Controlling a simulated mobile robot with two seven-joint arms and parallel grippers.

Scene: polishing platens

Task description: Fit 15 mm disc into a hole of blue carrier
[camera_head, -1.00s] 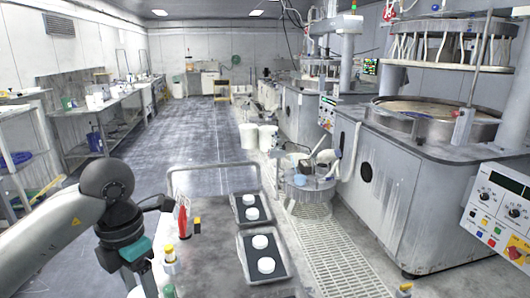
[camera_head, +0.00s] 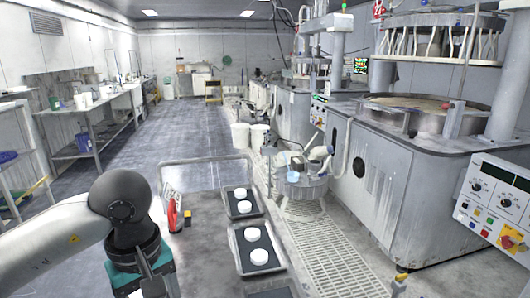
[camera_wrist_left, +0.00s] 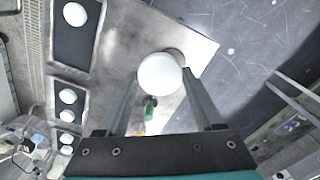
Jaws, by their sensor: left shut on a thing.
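My left gripper (camera_wrist_left: 158,95) is shut on a white round disc (camera_wrist_left: 161,74), held between its two fingertips in the left wrist view. In the head view my left arm comes in from the left, its wrist low over the near left of the trolley top; the held disc cannot be made out there. Other white discs (camera_head: 240,193) lie in pairs on dark-lined trays (camera_head: 231,212) to the right of the arm. A small light-blue thing (camera_head: 294,174) sits on the round machine beyond the trolley; I cannot tell whether it is the blue carrier. My right gripper is not in view.
A second tray (camera_head: 238,262) lies nearer, with part of another below it. A large grey polishing machine (camera_head: 400,190) fills the right. The floor at the back left is clear.

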